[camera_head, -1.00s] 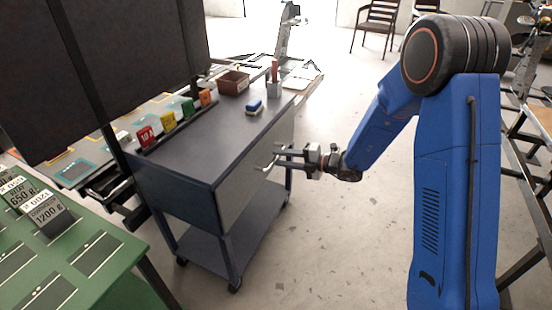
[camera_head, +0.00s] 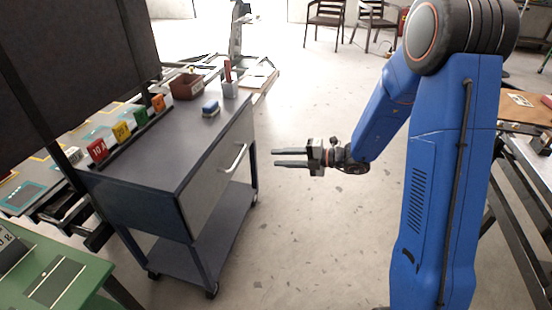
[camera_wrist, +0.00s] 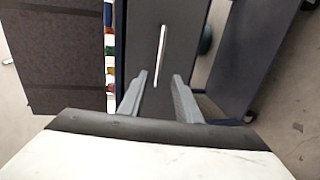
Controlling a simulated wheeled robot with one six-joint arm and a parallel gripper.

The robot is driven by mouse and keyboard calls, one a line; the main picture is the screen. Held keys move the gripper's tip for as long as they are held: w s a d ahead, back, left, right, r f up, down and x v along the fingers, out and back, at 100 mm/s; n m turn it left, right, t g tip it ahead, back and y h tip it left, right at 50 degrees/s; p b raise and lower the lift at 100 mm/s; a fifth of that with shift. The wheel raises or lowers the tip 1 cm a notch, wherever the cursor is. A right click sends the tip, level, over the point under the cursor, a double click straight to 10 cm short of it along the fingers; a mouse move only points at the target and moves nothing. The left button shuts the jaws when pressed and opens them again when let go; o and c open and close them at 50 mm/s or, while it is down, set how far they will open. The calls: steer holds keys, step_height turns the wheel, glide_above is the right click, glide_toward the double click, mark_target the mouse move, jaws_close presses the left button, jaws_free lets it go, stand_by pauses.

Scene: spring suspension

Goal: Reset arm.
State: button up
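My gripper (camera_head: 276,158) is in the middle of the head view, held out to the left over open floor. Its two fingers are apart with nothing between them. The drawer handle (camera_head: 236,158) of the grey cart lies a short way to the left of the fingertips, apart from them. In the wrist view my gripper's fingers (camera_wrist: 157,88) are spread, and the handle (camera_wrist: 160,55) shows beyond them on the closed-looking drawer front.
A green table (camera_head: 50,275) stands at lower left. Floor (camera_head: 310,235) around my gripper is clear.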

stand_by(0.4)
steer(key=s+d+r+n+g+h, duration=0.1)
steer(key=s+r+n+g+h, duration=0.2)
steer(key=s+n, duration=0.7)
steer(key=s+d+r+n+g+h, duration=0.15)
steer(key=s+r+n, duration=0.35)
steer(key=s+n, duration=0.55)
steer(key=s+d+r+n+t+h, duration=0.2)
steer(key=s+d+n+h, duration=0.3)
steer(key=s+d+n, duration=0.2)
steer(key=s+d+r+n+t+h, duration=0.2)
steer(key=s+d+n+h, duration=0.3)
steer(key=d+n, duration=0.6)
steer(key=shift+s+r+n, duration=0.4)
steer(key=shift+s+n, duration=0.35)
steer(key=shift+s, duration=0.5)
